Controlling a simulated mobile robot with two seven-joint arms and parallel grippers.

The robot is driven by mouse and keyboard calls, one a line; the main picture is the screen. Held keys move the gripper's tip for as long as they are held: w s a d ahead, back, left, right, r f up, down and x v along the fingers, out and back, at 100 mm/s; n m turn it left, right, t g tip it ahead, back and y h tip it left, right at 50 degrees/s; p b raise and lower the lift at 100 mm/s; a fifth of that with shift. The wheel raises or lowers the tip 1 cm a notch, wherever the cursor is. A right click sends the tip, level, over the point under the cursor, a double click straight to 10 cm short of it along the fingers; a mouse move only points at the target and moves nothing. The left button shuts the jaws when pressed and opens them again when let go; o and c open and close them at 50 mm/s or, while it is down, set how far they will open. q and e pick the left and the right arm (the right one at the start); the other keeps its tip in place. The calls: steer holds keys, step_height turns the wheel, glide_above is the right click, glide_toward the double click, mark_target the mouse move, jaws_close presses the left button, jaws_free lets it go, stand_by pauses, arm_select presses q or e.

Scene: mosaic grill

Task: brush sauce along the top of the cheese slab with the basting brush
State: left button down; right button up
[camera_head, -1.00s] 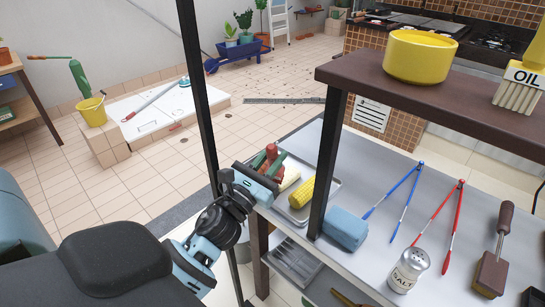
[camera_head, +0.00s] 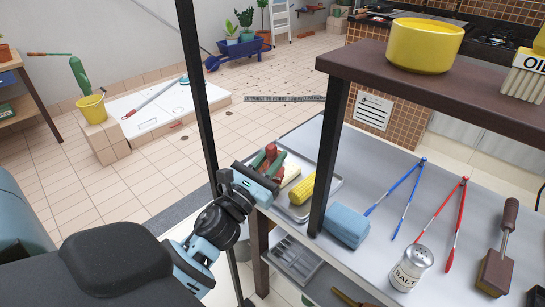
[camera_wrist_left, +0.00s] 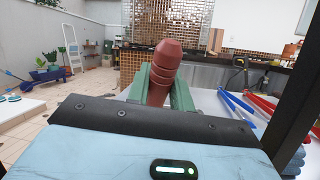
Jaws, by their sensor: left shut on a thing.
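My left gripper (camera_head: 268,161) is at the near-left end of the metal tray (camera_head: 327,191). Its green fingers are shut on a reddish-brown ridged handle (camera_head: 271,151), which looks like that of the basting brush. The handle stands up between the fingers in the left wrist view (camera_wrist_left: 160,75). The brush's bristles are hidden. A pale cream piece (camera_head: 291,175), perhaps the cheese slab, shows partly on the tray just right of the gripper. I cannot tell whether the brush touches it. No sauce can be made out. My right gripper is not in view.
A yellow corn cob (camera_head: 302,188) lies on the tray. A dark post (camera_head: 329,160) and a raised brown shelf with a yellow pot (camera_head: 424,45) stand close by.

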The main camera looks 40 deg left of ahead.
mark_target(283, 167)
arm_select(q)
steer(key=shift+w+d, duration=0.2)
steer(key=shift+w, duration=1.9)
steer(key=shift+w+d+r+b, duration=0.15)
steer(key=shift+w+b, duration=0.25)
steer(key=shift+w, duration=1.7)
steer(key=shift+s+p, duration=0.3)
steer(key=shift+s, duration=1.8)
steer(key=shift+a, duration=0.2)
steer(key=shift+s, duration=0.1)
